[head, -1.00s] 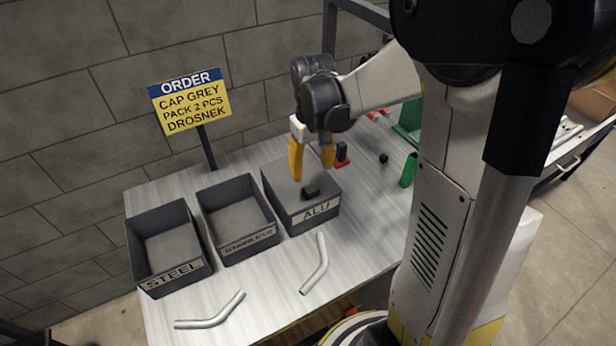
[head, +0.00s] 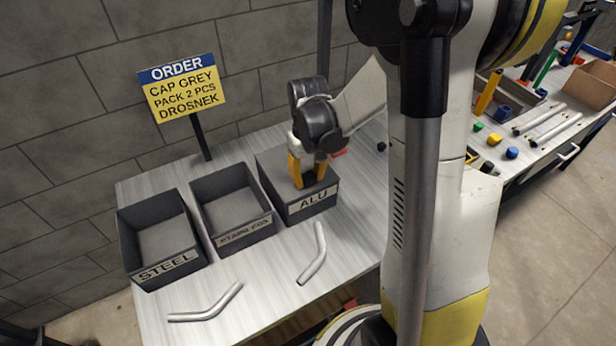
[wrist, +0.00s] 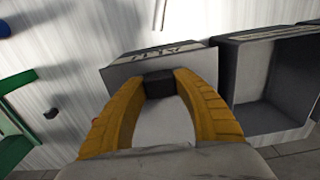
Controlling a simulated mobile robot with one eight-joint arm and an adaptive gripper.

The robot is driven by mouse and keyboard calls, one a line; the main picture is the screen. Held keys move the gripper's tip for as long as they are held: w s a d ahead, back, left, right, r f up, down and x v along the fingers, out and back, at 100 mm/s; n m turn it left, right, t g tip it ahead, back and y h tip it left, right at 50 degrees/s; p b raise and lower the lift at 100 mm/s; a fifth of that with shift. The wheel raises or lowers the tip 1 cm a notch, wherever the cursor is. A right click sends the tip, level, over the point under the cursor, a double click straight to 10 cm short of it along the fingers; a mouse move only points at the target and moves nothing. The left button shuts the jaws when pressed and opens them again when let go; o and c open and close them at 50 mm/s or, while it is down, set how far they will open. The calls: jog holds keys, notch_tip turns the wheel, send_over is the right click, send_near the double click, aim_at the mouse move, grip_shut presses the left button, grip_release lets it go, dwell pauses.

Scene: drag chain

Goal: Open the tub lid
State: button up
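The tub marked ALU (head: 312,202) stands at the right end of the row of tubs, with a flat grey lid (head: 272,168) on top. A small dark knob on the lid shows in the wrist view (wrist: 159,84). My gripper (head: 309,184) has two yellow fingers pointing down at the lid. In the wrist view, the fingertips (wrist: 161,80) lie against both sides of the knob. The lid lies on the tub; no gap shows under it. The fingers mostly hide the knob in the head view.
Open tubs marked STEEL (head: 166,265) and STAINLESS (head: 243,233) stand to the left, apparently empty. Two bent metal tubes (head: 207,306) (head: 314,254) lie in front. An order sign (head: 182,87) stands behind. A second bench with parts (head: 540,120) is at the right.

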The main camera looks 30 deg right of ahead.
grip_shut()
jog(key=shift+r, duration=0.1)
jog(key=shift+w+r+p, duration=0.1)
jog(key=shift+r+p, duration=0.3)
jog(key=shift+r, duration=0.15)
jog(key=w+r+p, duration=0.7)
jog(key=w+r, duration=0.6)
jog(key=w, duration=0.4)
jog(key=shift+r+p, duration=0.3)
jog(key=shift+p, duration=0.1)
jog(key=shift+w, duration=0.1)
